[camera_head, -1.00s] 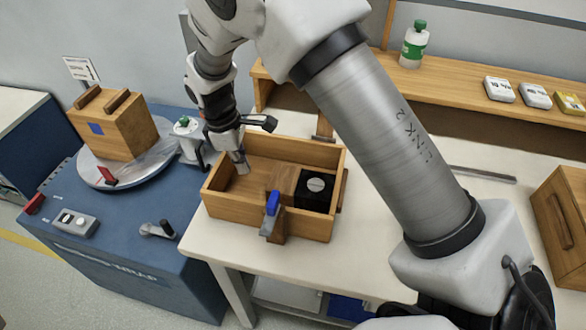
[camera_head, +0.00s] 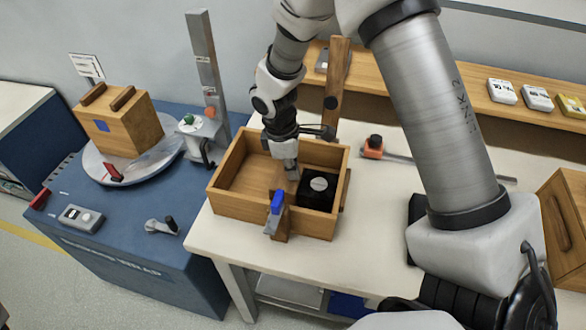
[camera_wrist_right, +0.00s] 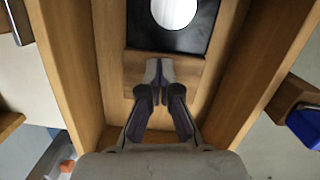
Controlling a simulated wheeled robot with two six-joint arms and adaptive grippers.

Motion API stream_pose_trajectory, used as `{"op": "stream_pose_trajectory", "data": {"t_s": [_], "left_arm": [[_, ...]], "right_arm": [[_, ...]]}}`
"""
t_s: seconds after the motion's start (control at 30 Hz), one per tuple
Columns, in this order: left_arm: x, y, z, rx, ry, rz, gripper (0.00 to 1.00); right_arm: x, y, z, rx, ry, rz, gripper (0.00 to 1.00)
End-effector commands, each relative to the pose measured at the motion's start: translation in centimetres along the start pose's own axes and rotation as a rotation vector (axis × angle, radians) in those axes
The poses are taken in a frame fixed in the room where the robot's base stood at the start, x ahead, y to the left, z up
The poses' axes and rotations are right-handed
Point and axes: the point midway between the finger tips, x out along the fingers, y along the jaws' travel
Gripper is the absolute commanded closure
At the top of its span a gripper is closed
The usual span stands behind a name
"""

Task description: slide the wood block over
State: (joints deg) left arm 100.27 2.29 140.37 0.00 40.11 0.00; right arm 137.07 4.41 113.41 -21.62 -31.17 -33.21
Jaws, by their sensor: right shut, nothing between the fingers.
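The wooden tray (camera_head: 228,205) stands on the pale table. In it, the wood block (camera_head: 277,178) lies beside a black block (camera_head: 318,196) with a round pale disc on top. My right gripper (camera_head: 292,176) is shut and empty, pointing down over the wood block and partly hiding it. In the right wrist view, the closed fingertips (camera_wrist_right: 158,68) overlap the wood block (camera_wrist_right: 192,72), with the black block (camera_wrist_right: 216,30) just beyond. I cannot tell whether the fingertips touch the wood block. My left gripper is not in view.
A clamp with a blue handle (camera_head: 277,202) sits on the tray's front wall. A blue bench with a wooden box (camera_head: 118,122) is at left. The tray's left part is empty.

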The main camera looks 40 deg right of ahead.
Motion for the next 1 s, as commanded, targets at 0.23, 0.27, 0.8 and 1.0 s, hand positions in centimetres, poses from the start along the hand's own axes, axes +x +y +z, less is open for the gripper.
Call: {"op": "stream_pose_trajectory", "data": {"t_s": [0.23,0.27,0.8,1.0], "left_arm": [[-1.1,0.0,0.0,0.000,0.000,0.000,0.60],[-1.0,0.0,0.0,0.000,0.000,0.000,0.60],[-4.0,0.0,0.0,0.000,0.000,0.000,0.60],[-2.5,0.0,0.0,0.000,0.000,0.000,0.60]], "right_arm": [[0.3,-0.2,-0.9,0.001,-0.004,-0.007,1.00],[0.3,-0.2,-0.9,0.001,-0.003,-0.007,1.00],[-1.7,-0.3,-0.6,0.001,-0.003,-0.009,1.00],[-1.8,-0.2,-5.4,-0.001,-0.003,-0.001,1.00]]}}
